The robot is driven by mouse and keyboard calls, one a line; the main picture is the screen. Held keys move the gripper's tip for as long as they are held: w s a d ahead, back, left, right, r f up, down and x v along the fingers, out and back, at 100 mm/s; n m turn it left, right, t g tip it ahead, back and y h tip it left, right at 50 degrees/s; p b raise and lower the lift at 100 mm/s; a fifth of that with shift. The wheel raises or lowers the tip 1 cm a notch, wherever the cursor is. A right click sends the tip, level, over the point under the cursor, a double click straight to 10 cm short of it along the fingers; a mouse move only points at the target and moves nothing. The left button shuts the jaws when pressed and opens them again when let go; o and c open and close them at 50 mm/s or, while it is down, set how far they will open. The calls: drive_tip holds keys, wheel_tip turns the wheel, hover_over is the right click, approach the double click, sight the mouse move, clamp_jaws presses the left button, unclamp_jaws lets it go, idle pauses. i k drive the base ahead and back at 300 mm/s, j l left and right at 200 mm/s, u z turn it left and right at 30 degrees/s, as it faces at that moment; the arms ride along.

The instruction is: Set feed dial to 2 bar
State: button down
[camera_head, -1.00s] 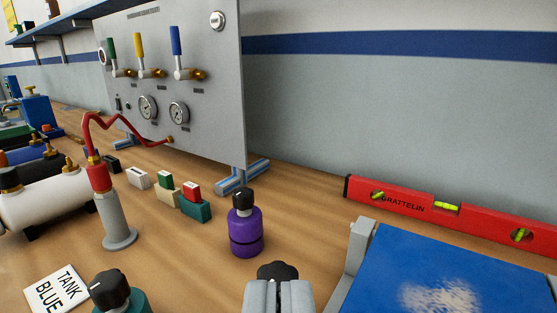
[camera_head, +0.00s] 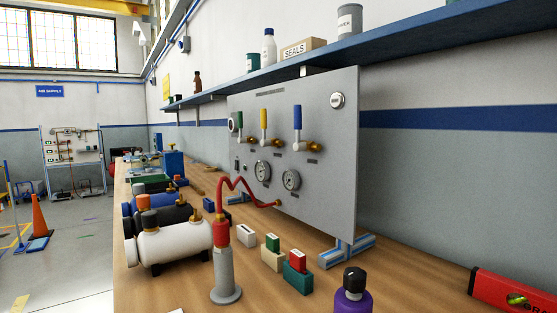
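A grey upright panel (camera_head: 335,160) stands on the bench and carries two round gauges, a left one (camera_head: 262,171) and a right one (camera_head: 291,180). Their readings are too small to tell. Green (camera_head: 240,120), yellow (camera_head: 264,121) and blue (camera_head: 297,117) valve handles stand upright above the gauges. A purple cylinder with a black knob (camera_head: 354,279) is at the bottom, cut by the frame edge. I cannot tell which part is the feed dial, as no label for it is legible. My gripper is not in view.
A red hose (camera_head: 237,181) runs from the panel to a red-topped grey post (camera_head: 225,270). A white tank (camera_head: 178,246) lies left of it. Small coloured blocks (camera_head: 298,276) stand before the panel. A red level (camera_head: 508,296) lies right. A blue shelf (camera_head: 400,45) overhangs.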

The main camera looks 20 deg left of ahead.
sight(232, 122)
drive_tip(key=k+j, duration=0.15)
drive_tip(key=j, duration=0.25)
drive_tip(key=k+j, duration=0.1)
drive_tip(key=j, duration=0.3)
drive_tip(key=k+j, duration=0.15)
drive_tip(key=j, duration=0.25)
drive_tip(key=i+j, duration=0.15)
drive_tip(key=j, duration=0.15)
drive_tip(key=i+j, duration=0.15)
drive_tip(key=j, duration=0.2)
drive_tip(key=i+j, duration=0.15)
drive_tip(key=j, duration=0.15)
drive_tip(key=i+j, duration=0.2)
drive_tip(key=j, duration=0.15)
drive_tip(key=i+j+u, duration=0.1)
drive_tip(key=i, duration=0.4)
